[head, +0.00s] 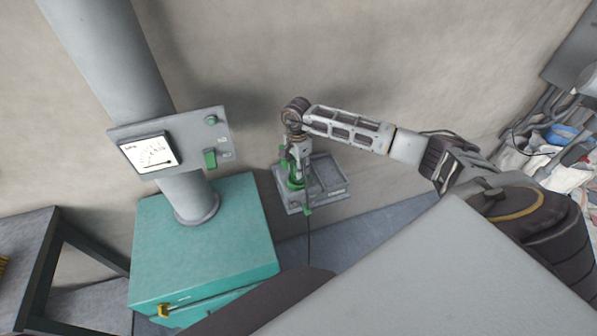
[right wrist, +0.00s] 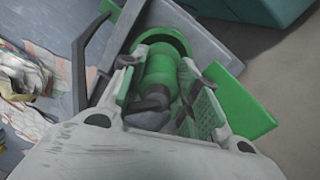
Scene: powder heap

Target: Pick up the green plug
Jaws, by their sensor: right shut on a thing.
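The green plug (right wrist: 159,68) is a thick green cylinder with a dark cable, seen between the two fingers in the right wrist view. My right gripper (right wrist: 166,92) is shut on it, with a finger on each side. In the head view the right gripper (head: 296,158) points down over a grey wall-side box (head: 328,181), and green parts show at its fingertips. The fingers partly hide the plug there. I cannot tell whether the plug is clear of the box. My left gripper is not in view.
A teal cabinet (head: 205,245) with a grey post and a gauge panel (head: 178,142) stands left of the box. A dark table (head: 35,240) is at far left. Clutter (head: 560,150) lies at far right. A dark cable (head: 309,238) hangs below the box.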

